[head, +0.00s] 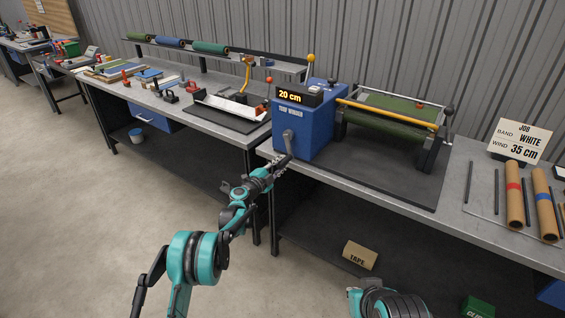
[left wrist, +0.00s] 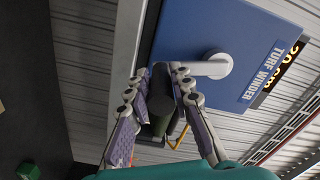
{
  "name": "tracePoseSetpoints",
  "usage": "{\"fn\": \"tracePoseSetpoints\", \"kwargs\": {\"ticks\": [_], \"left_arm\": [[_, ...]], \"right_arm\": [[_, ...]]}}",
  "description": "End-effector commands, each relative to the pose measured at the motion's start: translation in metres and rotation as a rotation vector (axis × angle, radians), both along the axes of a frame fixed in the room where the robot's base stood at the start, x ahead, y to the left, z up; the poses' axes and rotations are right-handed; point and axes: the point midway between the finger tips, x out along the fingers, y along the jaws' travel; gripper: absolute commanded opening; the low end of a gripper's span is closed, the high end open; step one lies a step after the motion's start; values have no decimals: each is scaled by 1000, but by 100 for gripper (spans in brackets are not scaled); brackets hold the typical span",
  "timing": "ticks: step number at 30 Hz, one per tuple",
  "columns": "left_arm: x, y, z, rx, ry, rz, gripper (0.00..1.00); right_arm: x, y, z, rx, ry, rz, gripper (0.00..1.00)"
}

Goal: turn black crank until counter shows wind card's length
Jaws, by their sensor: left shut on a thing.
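The blue turf winder (head: 305,122) stands on the bench, and its counter (head: 291,95) reads 20 cm. The job card (head: 519,139) at the right reads band white, wind 35 cm. The crank (head: 288,136) is on the winder's front face, its grey arm pointing down in the head view. My left gripper (head: 281,163) is at its lower end. In the left wrist view my left gripper (left wrist: 164,92) is shut on the crank's black handle (left wrist: 174,100), with the crank's grey arm (left wrist: 207,69) beside it. My right gripper is out of view.
A green turf roll (head: 390,117) sits in the winder frame, with a yellow bar (head: 385,112) in front. Cardboard tubes (head: 515,195) lie at the right. A tape box (head: 360,255) is on the lower shelf. The floor at the left is largely clear.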

Motion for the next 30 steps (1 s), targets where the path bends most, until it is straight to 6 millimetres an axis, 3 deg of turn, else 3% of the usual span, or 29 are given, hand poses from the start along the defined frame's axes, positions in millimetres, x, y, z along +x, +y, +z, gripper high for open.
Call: {"fn": "tracePoseSetpoints", "kwargs": {"ticks": [12, 30], "left_arm": [[0, 13, 4, 135, -105, 8, 0], [-1, 13, 4, 163, -125, 1, 0]], "right_arm": [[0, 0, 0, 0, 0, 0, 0], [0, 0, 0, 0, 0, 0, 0]]}}
